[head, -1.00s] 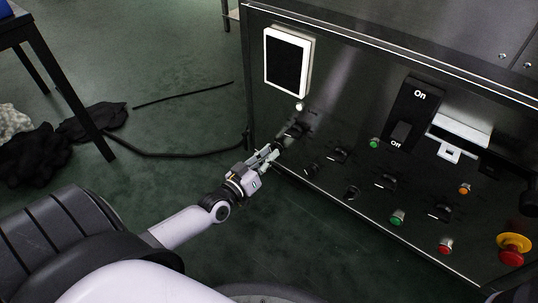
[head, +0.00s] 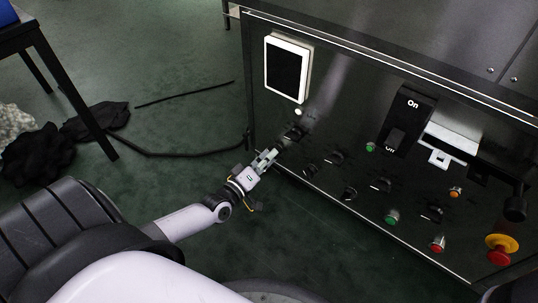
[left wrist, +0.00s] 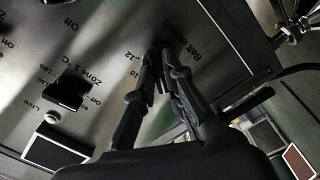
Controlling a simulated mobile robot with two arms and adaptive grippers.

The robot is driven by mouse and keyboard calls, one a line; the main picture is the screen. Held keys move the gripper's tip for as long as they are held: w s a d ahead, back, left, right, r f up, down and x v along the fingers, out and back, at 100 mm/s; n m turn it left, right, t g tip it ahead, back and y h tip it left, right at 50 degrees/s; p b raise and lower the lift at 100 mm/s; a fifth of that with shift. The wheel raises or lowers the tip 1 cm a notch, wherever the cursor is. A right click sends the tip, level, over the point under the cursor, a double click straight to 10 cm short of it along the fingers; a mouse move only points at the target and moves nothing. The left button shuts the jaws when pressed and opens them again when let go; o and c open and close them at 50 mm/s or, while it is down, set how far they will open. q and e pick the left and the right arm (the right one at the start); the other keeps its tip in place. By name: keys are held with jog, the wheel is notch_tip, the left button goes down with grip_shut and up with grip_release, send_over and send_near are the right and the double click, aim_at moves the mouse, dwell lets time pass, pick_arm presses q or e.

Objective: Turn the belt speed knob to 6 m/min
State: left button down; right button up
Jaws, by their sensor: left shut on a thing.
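My left gripper (head: 272,156) is at the lower left of the dark control panel (head: 340,105). In the left wrist view its two fingers (left wrist: 163,62) are closed together at the dial marked "Belt m/min", shut on the belt speed knob. The fingers hide nearly all of this knob, so its pointer cannot be read. The marks 12 and 10 show to the left of the fingertips. My right gripper is not in view.
The Zone 1 knob (left wrist: 67,92) stands beside the belt dial. Above it in the head view is a screen (head: 287,68). Several knobs and buttons, an On/Off switch (head: 408,118) and an emergency stop (head: 502,246) lie to the right. A black cable (head: 185,154) crosses the floor.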

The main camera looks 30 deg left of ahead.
pick_arm(q)
jog(key=shift+n, duration=0.4)
jog(key=c, duration=1.7)
grip_release()
jog(key=shift+o, duration=0.2)
jog(key=s+a, duration=0.1)
jog(key=s, duration=1.1)
